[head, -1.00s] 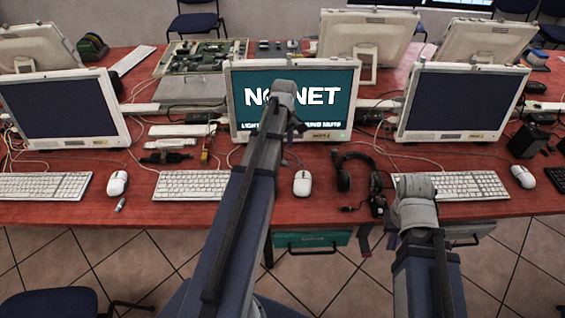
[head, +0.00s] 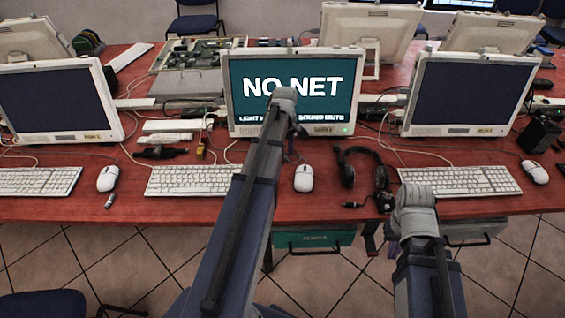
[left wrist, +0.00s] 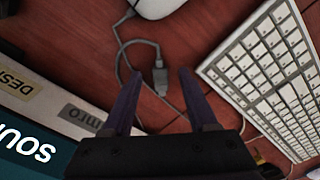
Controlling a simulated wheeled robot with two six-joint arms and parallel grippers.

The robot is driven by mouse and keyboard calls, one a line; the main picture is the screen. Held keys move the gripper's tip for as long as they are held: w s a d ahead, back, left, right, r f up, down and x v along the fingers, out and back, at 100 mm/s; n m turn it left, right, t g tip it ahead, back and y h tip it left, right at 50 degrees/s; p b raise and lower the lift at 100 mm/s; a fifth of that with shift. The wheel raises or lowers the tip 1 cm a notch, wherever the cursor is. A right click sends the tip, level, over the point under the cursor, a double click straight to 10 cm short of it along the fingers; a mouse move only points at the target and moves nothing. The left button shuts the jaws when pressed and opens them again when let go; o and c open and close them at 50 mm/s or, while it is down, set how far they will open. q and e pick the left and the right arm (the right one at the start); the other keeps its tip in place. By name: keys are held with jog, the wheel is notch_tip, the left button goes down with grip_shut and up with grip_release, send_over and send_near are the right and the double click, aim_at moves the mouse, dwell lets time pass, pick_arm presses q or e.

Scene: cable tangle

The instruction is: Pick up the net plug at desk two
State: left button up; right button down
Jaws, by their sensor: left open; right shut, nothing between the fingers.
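A small grey plug (left wrist: 160,80) on a thin cable lies on the red desk in the left wrist view, below the white mouse. It lies between the open fingers of my left gripper (left wrist: 160,76) in the picture; I see no contact. In the head view my left gripper (head: 298,132) is in front of the middle monitor, mostly hidden by its own arm, and the plug cannot be made out. My right gripper (head: 372,238) is at the desk's front edge, largely hidden behind its wrist; its jaws are hard to see.
The middle monitor (head: 320,85) reads "NO NET". A white mouse (head: 304,178), a keyboard (head: 190,181) and a black headset (head: 362,168) lie before it. Other monitors stand left (head: 58,102) and right (head: 468,95). Loose cables cross the desk. A teal drawer (head: 312,240) hangs below.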

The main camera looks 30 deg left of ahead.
pick_arm(q)
jog(key=shift+f, duration=0.25)
grip_shut()
dwell(0.3)
